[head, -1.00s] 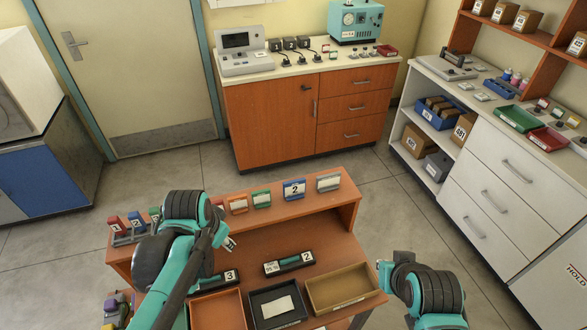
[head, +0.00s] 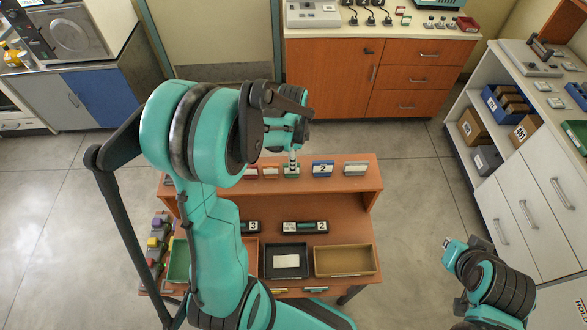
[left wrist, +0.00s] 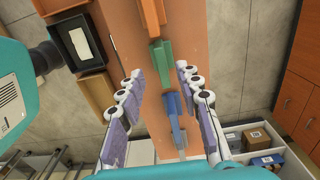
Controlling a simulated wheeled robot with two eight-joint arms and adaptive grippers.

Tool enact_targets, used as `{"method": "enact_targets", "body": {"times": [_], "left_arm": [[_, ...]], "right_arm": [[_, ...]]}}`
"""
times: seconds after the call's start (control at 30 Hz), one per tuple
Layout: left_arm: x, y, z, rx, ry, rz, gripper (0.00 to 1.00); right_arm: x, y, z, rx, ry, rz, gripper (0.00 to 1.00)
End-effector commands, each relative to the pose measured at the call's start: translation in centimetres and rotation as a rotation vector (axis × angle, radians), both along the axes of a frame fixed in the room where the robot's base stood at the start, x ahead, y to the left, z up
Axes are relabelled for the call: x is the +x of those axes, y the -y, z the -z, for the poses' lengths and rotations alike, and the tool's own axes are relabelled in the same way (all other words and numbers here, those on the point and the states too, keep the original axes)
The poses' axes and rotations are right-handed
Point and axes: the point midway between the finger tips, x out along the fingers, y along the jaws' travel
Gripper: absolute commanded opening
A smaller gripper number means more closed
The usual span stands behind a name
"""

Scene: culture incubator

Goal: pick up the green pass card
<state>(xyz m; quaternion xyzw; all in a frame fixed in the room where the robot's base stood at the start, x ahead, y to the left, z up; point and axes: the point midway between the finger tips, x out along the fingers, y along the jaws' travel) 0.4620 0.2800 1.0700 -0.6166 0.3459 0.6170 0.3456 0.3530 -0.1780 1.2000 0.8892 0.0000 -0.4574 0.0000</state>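The green pass card (head: 291,173) stands in the row on the desk's raised shelf, left of the blue card marked 2 (head: 322,169). In the left wrist view the green card (left wrist: 161,53) lies just beyond the gap between my fingertips, with the blue card (left wrist: 175,106) nearer. My left gripper (left wrist: 159,71) is open and empty, its pale purple pads on either side of the row. In the head view my left gripper (head: 293,157) hangs at the green card, partly covering it. My right gripper (head: 453,247) is off to the right, away from the desk; its fingers are unclear.
Orange-red cards (head: 269,171) stand left of the green one, and a grey one (head: 356,168) stands at the right end. Below are a black tray (head: 286,273), a tan tray (head: 345,273) and two black holders marked 3 (head: 252,227) and 2 (head: 305,227).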

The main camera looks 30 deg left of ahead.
Motion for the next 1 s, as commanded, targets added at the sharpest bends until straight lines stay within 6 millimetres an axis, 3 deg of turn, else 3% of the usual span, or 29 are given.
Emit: {"method": "enact_targets", "body": {"times": [0.2, 0.5, 0.63, 1.0], "left_arm": [[0.2, -0.3, 3.2, 0.001, 0.001, 0.000, 0.34], [0.2, -0.3, 3.6, 0.001, 0.001, -0.001, 0.34], [0.2, -0.3, 3.5, 0.001, 0.001, -0.001, 0.00], [0.2, -0.3, 3.5, 0.001, 0.001, -0.001, 0.00]], "right_arm": [[0.0, 0.0, 0.5, 0.000, 0.000, 0.000, 0.00], [0.0, 0.0, 0.5, 0.000, 0.000, 0.000, 0.00], [0.0, 0.0, 0.5, 0.000, 0.000, 0.000, 0.00], [0.0, 0.0, 0.5, 0.000, 0.000, 0.000, 0.00]]}}
